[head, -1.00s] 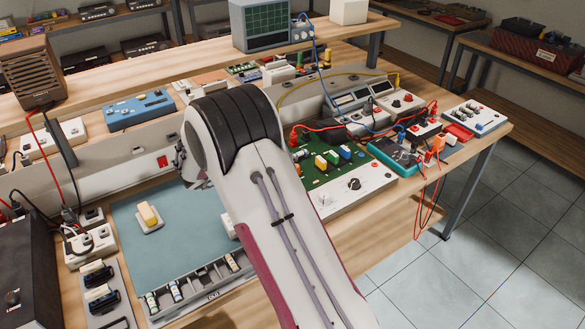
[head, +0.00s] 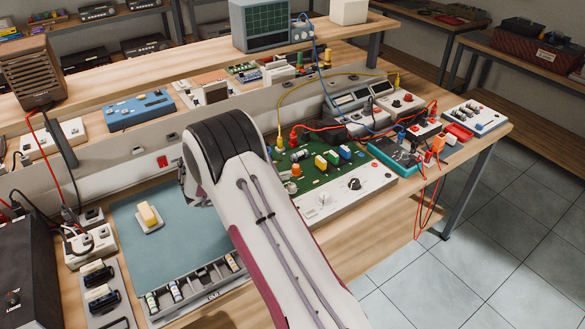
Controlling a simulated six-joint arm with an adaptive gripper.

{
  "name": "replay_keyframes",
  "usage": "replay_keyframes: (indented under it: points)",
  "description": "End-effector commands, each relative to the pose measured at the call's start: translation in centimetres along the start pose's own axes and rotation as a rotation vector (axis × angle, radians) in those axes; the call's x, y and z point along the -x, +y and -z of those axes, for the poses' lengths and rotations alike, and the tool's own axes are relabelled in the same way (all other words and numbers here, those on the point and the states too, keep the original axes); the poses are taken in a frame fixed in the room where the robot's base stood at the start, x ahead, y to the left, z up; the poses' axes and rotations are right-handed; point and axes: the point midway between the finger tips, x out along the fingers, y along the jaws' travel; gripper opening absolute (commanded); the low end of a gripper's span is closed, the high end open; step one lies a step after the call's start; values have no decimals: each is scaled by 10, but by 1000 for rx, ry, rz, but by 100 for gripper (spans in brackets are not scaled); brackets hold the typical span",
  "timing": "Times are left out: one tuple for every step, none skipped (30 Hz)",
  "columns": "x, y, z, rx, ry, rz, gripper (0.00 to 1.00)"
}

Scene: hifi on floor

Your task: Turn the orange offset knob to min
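A green circuit board (head: 312,178) with a white front panel (head: 350,200) lies on the bench, right of my arm. A small orange round part (head: 296,170) stands near the board's left side; I cannot tell for sure that it is the offset knob, and no min mark is readable. The front panel carries a white dial (head: 323,199) and a black knob (head: 355,184). My arm crosses the middle of the view and covers part of the bench. My gripper's fingers are hidden behind it.
Yellow, green and blue blocks stand on the board. Red and yellow cables run above it to instruments (head: 362,100) behind. A teal meter (head: 395,157) lies to its right. A blue-grey mat (head: 150,255) with a yellow-topped block (head: 148,216) lies left of my arm.

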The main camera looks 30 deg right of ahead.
Motion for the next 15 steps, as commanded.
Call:
replay_keyframes:
  points:
    - [-3,0,0,0,0,1,33]
    - [-5,0,0,0,0,1,33]
    - [-7,0,0,0,0,1,33]
    - [-10,0,0,0,0,1,33]
    - [-12,0,0,0,0,2,33]
    - [-16,-1,0,0,0,3,33]
    - [-20,-1,0,0,0,3,33]
    - [-23,-1,0,1,0,3,33]
    - [-28,-1,0,1,0,3,33]
    - [-31,-1,0,1,0,2,33]
    - [-35,-1,0,0,1,2,33]
    - [-40,-1,0,-1,1,2,33]
    - [-43,-1,0,-1,1,3,33]
    - [-47,-1,0,0,1,2,33]
    - [-51,-1,0,1,0,2,33]
